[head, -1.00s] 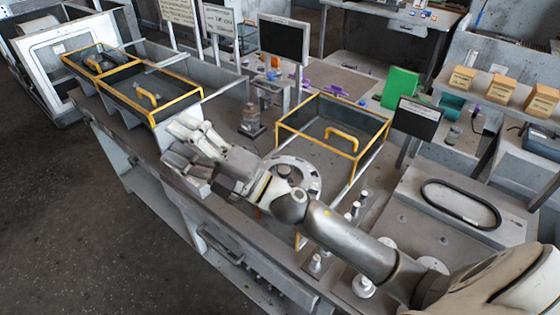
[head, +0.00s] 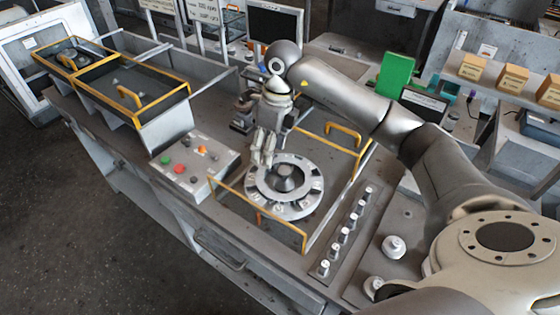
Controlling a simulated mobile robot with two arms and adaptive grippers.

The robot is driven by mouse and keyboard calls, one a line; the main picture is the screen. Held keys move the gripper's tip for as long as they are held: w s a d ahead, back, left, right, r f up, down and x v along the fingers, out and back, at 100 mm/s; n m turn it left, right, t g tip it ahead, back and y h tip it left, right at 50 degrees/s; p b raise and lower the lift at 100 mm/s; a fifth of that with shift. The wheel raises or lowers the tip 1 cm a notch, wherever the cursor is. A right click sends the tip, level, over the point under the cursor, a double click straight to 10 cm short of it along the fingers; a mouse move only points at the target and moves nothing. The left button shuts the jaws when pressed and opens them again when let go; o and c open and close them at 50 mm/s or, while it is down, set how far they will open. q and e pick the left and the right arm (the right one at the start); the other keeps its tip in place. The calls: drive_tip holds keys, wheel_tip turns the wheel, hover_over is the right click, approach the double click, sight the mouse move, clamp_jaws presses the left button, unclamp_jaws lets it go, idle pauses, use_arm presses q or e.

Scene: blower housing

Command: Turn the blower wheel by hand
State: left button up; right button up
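The blower wheel (head: 312,197) is a pale grey slotted ring with a dark hub (head: 287,178), lying in the open housing in the middle of the bench. My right gripper (head: 263,162) points down at the wheel's far left rim, with its fingertips at or just above the ring. I cannot tell if they touch it. The fingers look close together, and their gap is too small to judge. My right arm reaches over from the right. My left gripper is not in view.
A yellow-edged cover with a handle (head: 343,130) stands behind the wheel, and a yellow bar (head: 258,214) runs in front. A button box (head: 195,165) is left of the wheel. Several small knobbed posts (head: 345,235) stand to its right. A second yellow-framed cover (head: 128,97) is farther left.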

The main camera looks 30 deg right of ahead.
drive_tip(key=r+h, duration=0.1)
drive_tip(key=h, duration=0.1)
hover_over(284, 170)
drive_tip(key=shift+m, duration=0.3)
wheel_tip(284, 170, down, 9)
drive_tip(key=p, duration=0.3)
drive_tip(key=shift+d+r, duration=0.1)
drive_tip(key=shift+f+p, duration=0.35)
drive_tip(key=shift+f, duration=0.45)
clamp_jaws()
